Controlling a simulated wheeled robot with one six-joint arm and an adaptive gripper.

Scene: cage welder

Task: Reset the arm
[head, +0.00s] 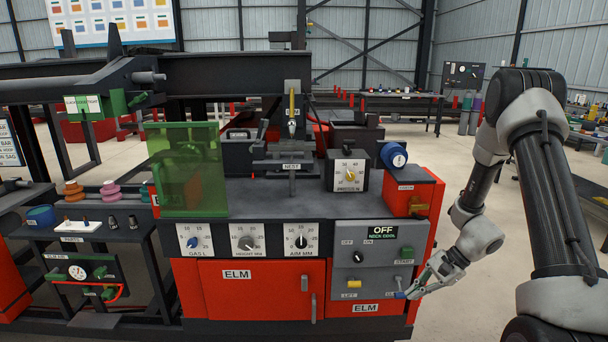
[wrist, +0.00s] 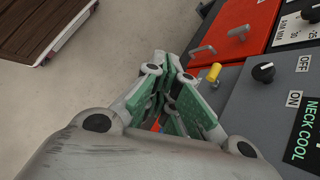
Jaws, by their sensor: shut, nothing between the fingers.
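My gripper (head: 410,292) is shut and empty at the lower right corner of the grey control panel (head: 372,258) in the head view. My arm reaches in from the right side with the wrist bent low. In the wrist view, the green-padded fingers (wrist: 172,75) are together, beside the panel with its yellow knob (wrist: 213,73) and black knob (wrist: 263,72).
The red and black welder cabinet (head: 240,290) stands left of my gripper, with a green screen (head: 187,170) and dials. A yellow handle (head: 354,284) and green start button (head: 407,252) sit on the panel. Open floor lies at the right, before a back table (head: 380,97).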

